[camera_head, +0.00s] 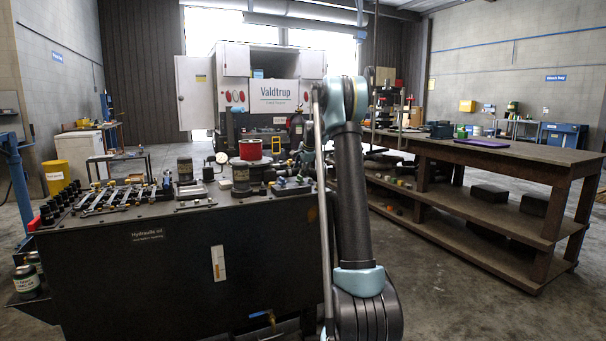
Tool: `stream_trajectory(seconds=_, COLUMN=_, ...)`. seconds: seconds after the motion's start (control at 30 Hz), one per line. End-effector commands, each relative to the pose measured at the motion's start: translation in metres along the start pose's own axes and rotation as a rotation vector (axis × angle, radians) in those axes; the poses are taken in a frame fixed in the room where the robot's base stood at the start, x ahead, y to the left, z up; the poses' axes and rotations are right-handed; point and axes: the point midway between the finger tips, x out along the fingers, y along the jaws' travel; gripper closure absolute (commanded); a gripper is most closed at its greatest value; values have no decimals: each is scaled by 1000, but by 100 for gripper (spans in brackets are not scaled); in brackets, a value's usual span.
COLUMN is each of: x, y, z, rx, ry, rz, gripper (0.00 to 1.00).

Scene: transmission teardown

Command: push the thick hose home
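My arm (350,200) rises through the middle of the head view, with its bent joint near the top centre. My gripper does not show; it is out of view or hidden behind the arm. I cannot make out a thick hose anywhere in this view. A dark bench-like tank (130,285) marked "Hydraulic oil" stands at the left, with tools and parts on its top. A red-topped spool (250,150) stands on its right part, close to the left of my arm. I cannot tell what lies behind the arm.
A long wooden workbench (490,152) with lower shelves stands at the right. A white "Valdtrup" vehicle or cabinet (277,96) stands at the back. A yellow bin (54,177) is at the far left. The floor (470,315) at the front right is clear.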

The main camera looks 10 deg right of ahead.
Motion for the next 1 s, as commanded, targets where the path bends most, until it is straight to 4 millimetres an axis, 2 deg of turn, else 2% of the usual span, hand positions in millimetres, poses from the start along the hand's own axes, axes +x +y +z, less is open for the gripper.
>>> stream_trajectory(seconds=0.37, x=-6, y=1, z=-3, rx=2, ry=4, rz=0, gripper=56)
stream_trajectory(seconds=0.57, x=-34, y=1, z=-4, rx=2, ry=4, rz=1, gripper=56)
stream_trajectory(seconds=0.8, x=-81, y=0, z=-3, rx=2, ry=3, rz=1, gripper=56)
stream_trajectory(seconds=1.0, x=-107, y=0, z=-3, rx=2, ry=2, rz=1, gripper=56)
